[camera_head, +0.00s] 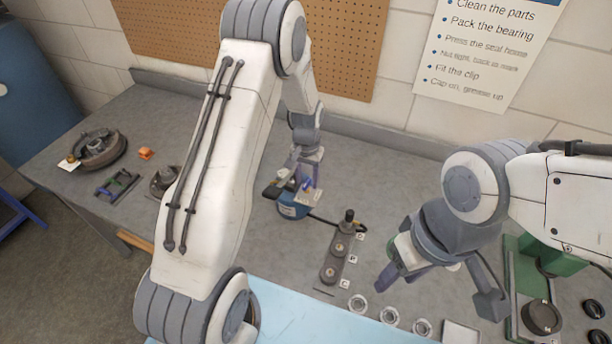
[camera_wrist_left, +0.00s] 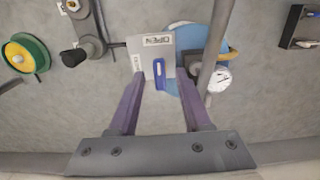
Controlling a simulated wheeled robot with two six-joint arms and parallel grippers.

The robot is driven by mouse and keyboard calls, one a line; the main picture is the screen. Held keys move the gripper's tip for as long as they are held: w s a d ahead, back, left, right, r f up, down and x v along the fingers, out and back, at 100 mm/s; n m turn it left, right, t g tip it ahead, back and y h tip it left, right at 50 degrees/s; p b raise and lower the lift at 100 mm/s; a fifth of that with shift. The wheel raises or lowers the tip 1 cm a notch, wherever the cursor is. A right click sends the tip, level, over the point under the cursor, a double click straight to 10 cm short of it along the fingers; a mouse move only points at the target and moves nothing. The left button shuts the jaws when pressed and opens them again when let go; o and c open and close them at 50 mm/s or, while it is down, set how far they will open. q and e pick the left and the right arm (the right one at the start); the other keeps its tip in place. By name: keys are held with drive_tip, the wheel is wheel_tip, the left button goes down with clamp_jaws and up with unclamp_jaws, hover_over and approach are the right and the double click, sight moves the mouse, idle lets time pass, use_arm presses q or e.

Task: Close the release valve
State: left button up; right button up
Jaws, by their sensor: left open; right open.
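A blue pot (camera_head: 291,211) stands on the bench near the middle in the head view, and it also shows in the left wrist view (camera_wrist_left: 194,38). A pale plate (camera_wrist_left: 148,52) lettered "OPEN" sits at the pot and carries a small blue lever (camera_wrist_left: 159,73). A round white gauge (camera_wrist_left: 220,80) is right of the plate. My left gripper (camera_wrist_left: 157,75) is open, its purple fingers either side of the blue lever with visible gaps. I cannot tell their height above the plate. My right gripper (camera_head: 438,284) is open and empty above the bench at the right.
A dark bar with round parts (camera_head: 332,272) and several rings (camera_head: 390,316) lie right of the pot. A green fixture (camera_head: 530,255) is at the far right. The light blue mat (camera_head: 300,318) is in front.

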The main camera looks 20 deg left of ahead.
use_arm(q)
clamp_jaws()
drive_tip(key=shift+a, duration=0.15)
